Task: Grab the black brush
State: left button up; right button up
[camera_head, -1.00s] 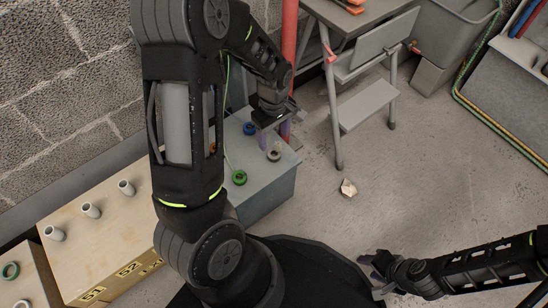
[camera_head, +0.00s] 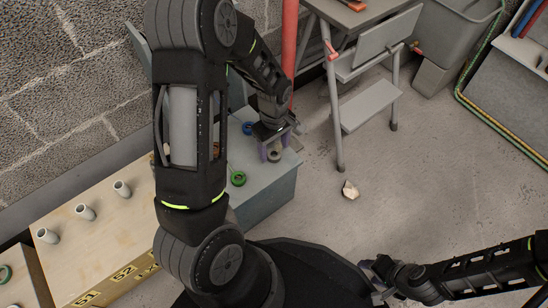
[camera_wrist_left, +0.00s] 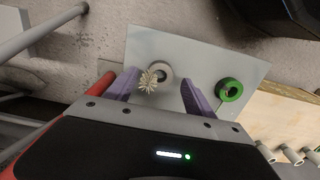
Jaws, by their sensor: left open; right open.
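My left gripper (camera_head: 272,146) is open above the grey-topped box, its purple fingers pointing down. In the left wrist view, a pale bristly tuft (camera_wrist_left: 148,81) shows between the fingers of the left gripper (camera_wrist_left: 160,92), nearer the left finger. It overlaps a grey-white ring-shaped reel (camera_wrist_left: 162,70). I see no clearly black brush; the bristles look cream, and any handle is hidden. In the head view the reel (camera_head: 275,155) is partly hidden by the fingers. My right gripper (camera_head: 377,272) is open and empty, low over the floor at the right.
A green reel (camera_head: 238,179) and a blue reel (camera_head: 248,128) sit on the grey box (camera_head: 262,194). A wooden box (camera_head: 100,245) with several grey pipe stubs is at left. A red pipe (camera_head: 290,50) and a step stool (camera_head: 368,105) stand behind. A pale lump (camera_head: 350,189) lies on open floor.

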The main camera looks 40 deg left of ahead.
pick_arm(q)
notch_tip(320, 180, down, 2)
jog(key=shift+f, duration=0.1)
jog(key=shift+c, duration=0.5)
jog(key=c, duration=1.2)
